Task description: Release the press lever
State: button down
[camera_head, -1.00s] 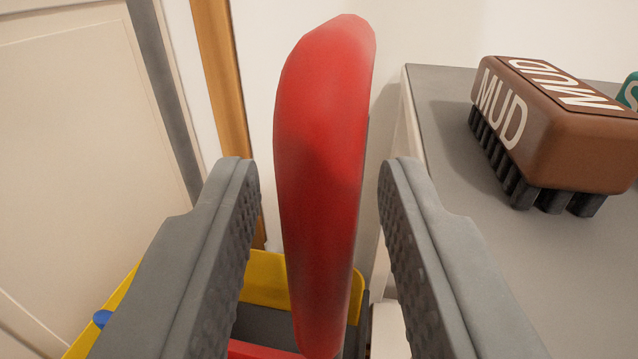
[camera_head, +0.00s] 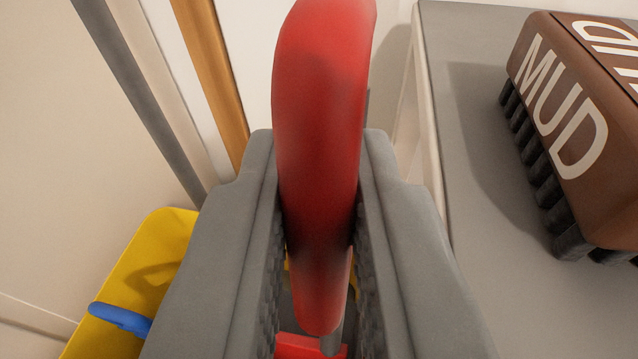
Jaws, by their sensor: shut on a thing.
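The press lever (camera_head: 318,95) is a thick red handle, standing upright in the middle of the head camera view. My gripper (camera_head: 319,180) is shut on it, with one grey finger pressed to each side. The top of the lever rises above the fingertips and reaches the top edge of the picture. Its lower end shows between the fingers. The rest of the press below is mostly hidden by my fingers; a red part (camera_head: 308,346) shows at the bottom.
A grey-topped surface (camera_head: 470,180) is close on the right, with a brown brush marked MUD (camera_head: 570,130) on it. A yellow container (camera_head: 150,260) with a blue item (camera_head: 120,318) is at lower left. A pale door panel (camera_head: 70,180) and an orange-brown post (camera_head: 208,75) stand behind.

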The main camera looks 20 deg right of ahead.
jog(key=shift+w+d+f+g+y, duration=0.25)
jog(key=shift+w+d+g, duration=0.3)
jog(key=shift+w, duration=0.3)
jog(key=shift+w+d+f+g+y, duration=0.25)
jog(key=shift+w+d, duration=0.35)
jog(key=shift+w, duration=0.3)
jog(key=shift+w+d+f+g+y, duration=0.2)
jog(key=shift+w+d+g, duration=0.35)
jog(key=shift+w, duration=0.3)
jog(key=shift+r, duration=0.1)
jog(key=c, duration=1.5)
grip_release()
jog(key=shift+w+d, duration=0.1)
jog(key=shift+d, duration=0.05)
jog(key=v, duration=1.7)
jog(key=shift+s, duration=0.25)
